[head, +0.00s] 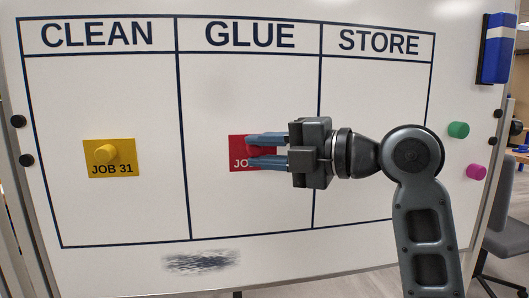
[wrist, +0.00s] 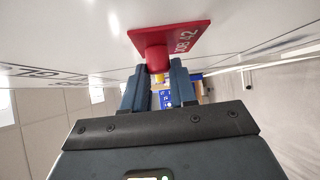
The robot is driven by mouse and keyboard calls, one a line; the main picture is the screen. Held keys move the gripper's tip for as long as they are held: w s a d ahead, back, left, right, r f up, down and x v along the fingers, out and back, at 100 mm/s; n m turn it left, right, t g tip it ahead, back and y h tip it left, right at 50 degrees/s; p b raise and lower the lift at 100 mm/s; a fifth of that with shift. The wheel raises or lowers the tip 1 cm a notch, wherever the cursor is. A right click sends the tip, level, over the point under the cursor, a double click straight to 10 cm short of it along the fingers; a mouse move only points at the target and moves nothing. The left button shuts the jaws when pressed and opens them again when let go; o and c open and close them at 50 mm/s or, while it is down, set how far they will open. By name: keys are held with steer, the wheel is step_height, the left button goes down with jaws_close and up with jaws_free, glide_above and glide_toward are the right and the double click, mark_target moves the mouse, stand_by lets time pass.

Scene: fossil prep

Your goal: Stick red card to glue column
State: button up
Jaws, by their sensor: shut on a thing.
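The red card (head: 238,154) is at the GLUE column (head: 250,90) of the whiteboard in the head view, partly hidden by my gripper. In the wrist view the red card (wrist: 185,38) reads JOB 42 and has a red round knob (wrist: 157,58) on its front. My gripper (head: 250,151) is shut on this knob, with one blue finger on each side; the fingers also show in the wrist view (wrist: 158,78). The card's back is at or very close to the board; I cannot tell whether it touches.
A yellow JOB 31 card (head: 123,158) is in the CLEAN column. The STORE column (head: 378,90) looks empty where visible. Green (head: 458,130) and magenta (head: 476,172) magnets and a blue eraser (head: 497,48) are at the right. A dark smudge (head: 200,262) lies below the grid.

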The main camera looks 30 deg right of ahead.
stand_by(0.4)
steer(key=o, duration=0.8)
steer(key=shift+o, duration=0.2)
steer(key=s+a+b, duration=0.1)
steer(key=s+a, duration=0.1)
steer(key=s, duration=0.4)
steer(key=shift+s, duration=0.3)
steer(key=s+f+m+t+h+p, duration=0.1)
steer(key=s+f+m+h, duration=0.35)
steer(key=f+m, duration=0.6)
steer(key=s+f+m+t+h+p, duration=0.1)
steer(key=s+f+m+h+p, duration=0.3)
steer(key=f+m, duration=0.65)
steer(key=s+f+m, duration=0.2)
steer(key=s+f, duration=0.1)
steer(key=s, duration=1)
steer(key=s+d+f+m+g+h, duration=0.1)
steer(key=s+f+m, duration=0.1)
steer(key=s, duration=1.1)
steer(key=shift+d+f+m, duration=0.3)
steer(key=shift+f, duration=0.25)
